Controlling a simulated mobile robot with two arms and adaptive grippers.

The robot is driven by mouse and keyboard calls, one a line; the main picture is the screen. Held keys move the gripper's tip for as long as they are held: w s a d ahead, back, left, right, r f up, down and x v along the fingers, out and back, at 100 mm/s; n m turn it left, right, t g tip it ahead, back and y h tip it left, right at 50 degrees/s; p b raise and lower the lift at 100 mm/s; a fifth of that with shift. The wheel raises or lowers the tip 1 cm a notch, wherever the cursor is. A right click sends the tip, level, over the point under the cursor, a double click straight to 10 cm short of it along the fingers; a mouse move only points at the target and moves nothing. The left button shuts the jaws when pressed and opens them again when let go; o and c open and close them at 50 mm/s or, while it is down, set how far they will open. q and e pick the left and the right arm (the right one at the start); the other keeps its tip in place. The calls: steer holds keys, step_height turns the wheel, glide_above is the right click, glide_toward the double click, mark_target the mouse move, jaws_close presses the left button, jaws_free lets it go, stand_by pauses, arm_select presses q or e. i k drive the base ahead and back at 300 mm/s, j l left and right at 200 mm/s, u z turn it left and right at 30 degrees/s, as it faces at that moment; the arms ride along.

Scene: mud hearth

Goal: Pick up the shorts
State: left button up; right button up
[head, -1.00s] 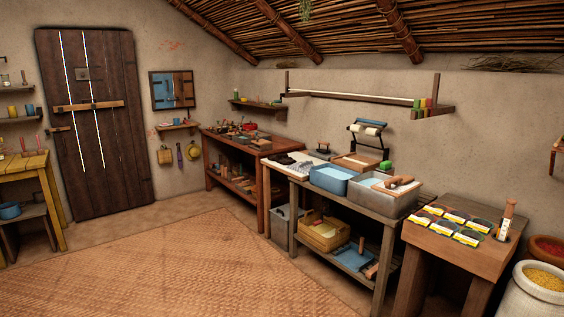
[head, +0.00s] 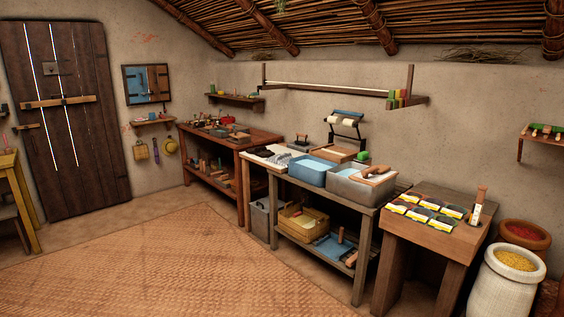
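I cannot make out any shorts for certain. A white and dark cloth-like item (head: 268,153) lies flat at the left end of the grey work table (head: 362,198), too small to identify. A blue flat item (head: 330,247) lies on that table's lower shelf beside wooden-handled tools, and I cannot tell if it is cloth. Neither of my grippers is in view.
A blue basin (head: 307,171) and a grey basin (head: 350,188) stand on the table. A wooden block table (head: 400,232) and a white sack of yellow grain (head: 502,284) stand at right. The woven floor mat (head: 170,265) is clear.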

mark_target(281, 160)
steer(key=i+j+u, duration=0.1)
steer(key=i+u, duration=0.35)
steer(key=i, duration=2.9)
steer(key=j, duration=0.1)
